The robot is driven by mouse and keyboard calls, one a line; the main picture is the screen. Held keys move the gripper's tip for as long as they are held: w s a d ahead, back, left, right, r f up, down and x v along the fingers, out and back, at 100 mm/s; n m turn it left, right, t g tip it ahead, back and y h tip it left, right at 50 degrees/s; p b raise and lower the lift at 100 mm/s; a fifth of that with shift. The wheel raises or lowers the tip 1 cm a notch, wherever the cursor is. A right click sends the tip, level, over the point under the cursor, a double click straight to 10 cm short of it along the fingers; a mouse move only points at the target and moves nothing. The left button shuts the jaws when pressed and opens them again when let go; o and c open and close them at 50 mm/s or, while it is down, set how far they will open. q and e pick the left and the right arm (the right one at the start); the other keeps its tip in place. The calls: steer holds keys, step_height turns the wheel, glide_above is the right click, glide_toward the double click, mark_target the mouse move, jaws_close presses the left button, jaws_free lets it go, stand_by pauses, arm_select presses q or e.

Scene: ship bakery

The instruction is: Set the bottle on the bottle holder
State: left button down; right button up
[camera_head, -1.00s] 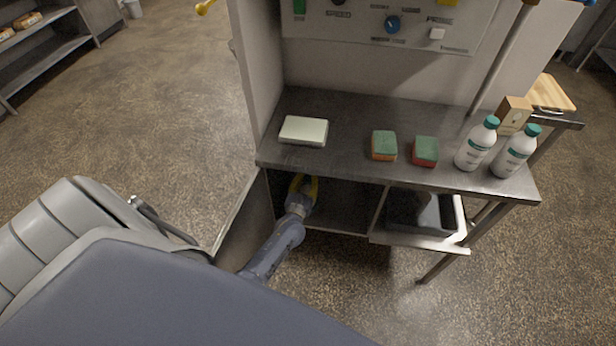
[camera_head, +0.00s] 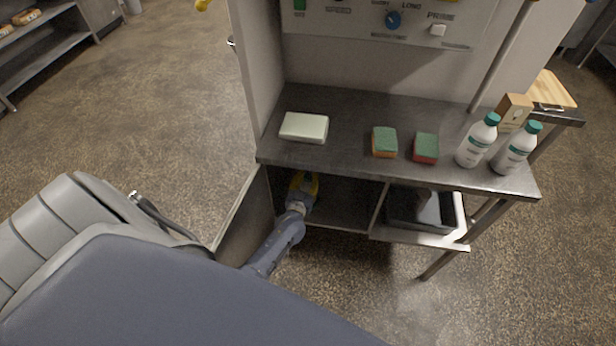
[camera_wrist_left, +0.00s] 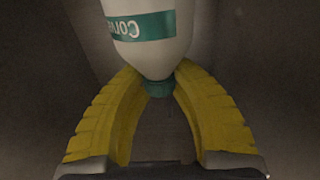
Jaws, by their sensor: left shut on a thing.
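The bottle (camera_wrist_left: 150,35) is white with a green label band and a green cap, and it shows in the left wrist view with the cap toward my palm. My left gripper (camera_wrist_left: 157,82) has its yellow fingers shut on the bottle at its cap end. In the head view, my left gripper (camera_head: 303,184) is inside the open compartment below the counter; the bottle cannot be made out there. I cannot pick out a bottle holder in either view. My right gripper is not in view.
The metal counter (camera_head: 345,115) bears a white block (camera_head: 303,127), two sponges (camera_head: 384,142) (camera_head: 425,148) and two other bottles (camera_head: 477,140) (camera_head: 516,149). An open door (camera_head: 243,215) stands left of the compartment.

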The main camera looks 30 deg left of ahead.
arm_select(q)
steer(key=shift+w+f, duration=0.1)
steer(key=shift+f, duration=0.4)
stand_by(0.9)
steer(key=c, duration=1.5)
jaws_free()
steer(key=shift+f, duration=0.1)
steer(key=shift+s, duration=0.2)
steer(key=shift+v, duration=5.4)
